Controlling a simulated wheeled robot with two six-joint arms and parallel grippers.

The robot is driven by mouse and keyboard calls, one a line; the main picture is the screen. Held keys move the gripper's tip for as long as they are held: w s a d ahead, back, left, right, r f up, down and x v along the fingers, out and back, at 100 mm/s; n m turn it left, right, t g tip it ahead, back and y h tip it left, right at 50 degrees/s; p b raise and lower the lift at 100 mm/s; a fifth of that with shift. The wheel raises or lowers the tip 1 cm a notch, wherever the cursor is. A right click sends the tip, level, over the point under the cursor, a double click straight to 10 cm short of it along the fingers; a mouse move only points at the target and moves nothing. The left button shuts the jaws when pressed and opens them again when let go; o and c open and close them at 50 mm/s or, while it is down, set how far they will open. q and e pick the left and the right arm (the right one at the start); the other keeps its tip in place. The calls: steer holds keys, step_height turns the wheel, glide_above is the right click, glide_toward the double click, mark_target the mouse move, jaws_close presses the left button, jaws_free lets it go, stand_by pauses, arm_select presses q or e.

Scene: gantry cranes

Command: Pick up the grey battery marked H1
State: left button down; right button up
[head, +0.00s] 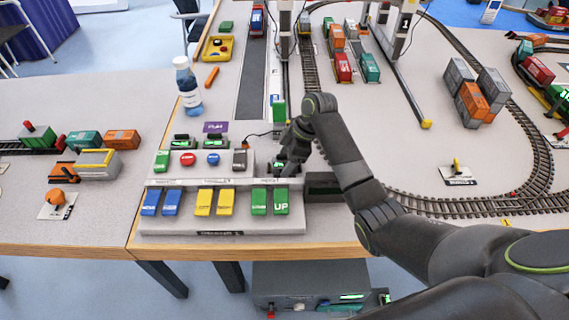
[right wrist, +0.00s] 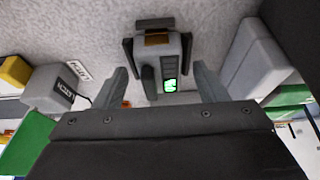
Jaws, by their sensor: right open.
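My right gripper (head: 286,158) is low over the right end of the grey control panel (head: 255,228). In the right wrist view its two fingers (right wrist: 165,88) are apart, with nothing held between them. Beyond the fingertips, roughly between them, is a grey unit (right wrist: 174,50) with a dark upright grip, dark side pieces and a lit green display (right wrist: 169,86). I cannot read H1 on it. A separate grey block (right wrist: 52,88) with small lettering is to the left; its marking is not clear. In the head view the gripper partly hides the panel's right end. My left gripper is not in view.
Blue, yellow and green levers (head: 203,202) line the panel's front. A bottle (head: 187,88) stands behind it at the left. Railway track (head: 480,207) curves on the right, with stacked containers (head: 474,92). A dark box (head: 322,186) sits at the panel's right end.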

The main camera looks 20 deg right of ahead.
steer(key=c, duration=1.2)
steer(key=shift+r, duration=0.1)
